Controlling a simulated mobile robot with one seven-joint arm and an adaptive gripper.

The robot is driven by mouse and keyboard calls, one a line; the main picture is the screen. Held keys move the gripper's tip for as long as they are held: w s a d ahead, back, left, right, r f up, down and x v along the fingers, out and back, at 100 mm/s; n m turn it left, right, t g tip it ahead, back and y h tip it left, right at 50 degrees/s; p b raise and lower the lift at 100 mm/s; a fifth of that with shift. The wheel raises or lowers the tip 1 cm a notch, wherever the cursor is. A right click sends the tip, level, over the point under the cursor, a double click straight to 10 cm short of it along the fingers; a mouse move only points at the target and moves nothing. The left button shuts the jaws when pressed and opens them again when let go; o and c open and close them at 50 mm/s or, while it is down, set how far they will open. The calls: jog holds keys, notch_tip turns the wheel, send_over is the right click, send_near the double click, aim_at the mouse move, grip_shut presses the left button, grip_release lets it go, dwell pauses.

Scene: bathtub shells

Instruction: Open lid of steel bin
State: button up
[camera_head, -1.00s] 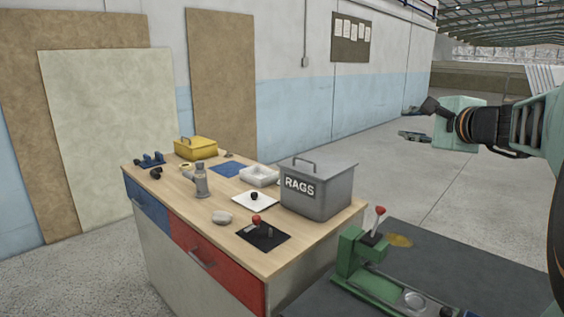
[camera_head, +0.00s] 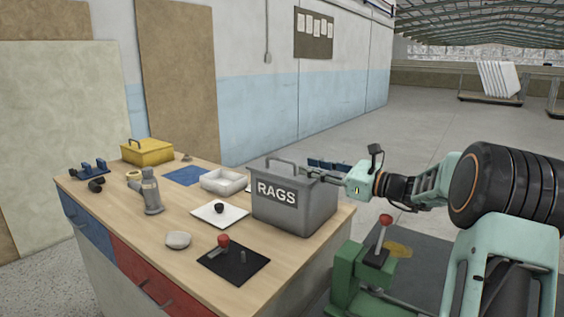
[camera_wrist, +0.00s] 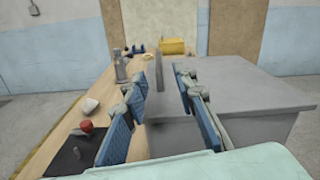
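The grey steel bin (camera_head: 292,207), marked RAGS, stands on the wooden workbench. Its lid (camera_head: 262,169) is down, with a grey bar handle (camera_head: 280,161) on top. The lid also shows in the wrist view (camera_wrist: 245,88). My gripper (camera_head: 316,168) is at the bin's right side, level with the lid top. In the wrist view my gripper (camera_wrist: 161,78) is open, its two blue-padded fingers apart. The handle (camera_wrist: 157,72) shows edge-on between the fingers, with a gap on each side. I see no contact with it.
A green lever machine (camera_head: 357,275) stands right of the bench, below my arm.

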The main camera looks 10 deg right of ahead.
aim_at(271, 157)
jog(key=x, duration=1)
jog(key=shift+s, duration=0.1)
grip_shut()
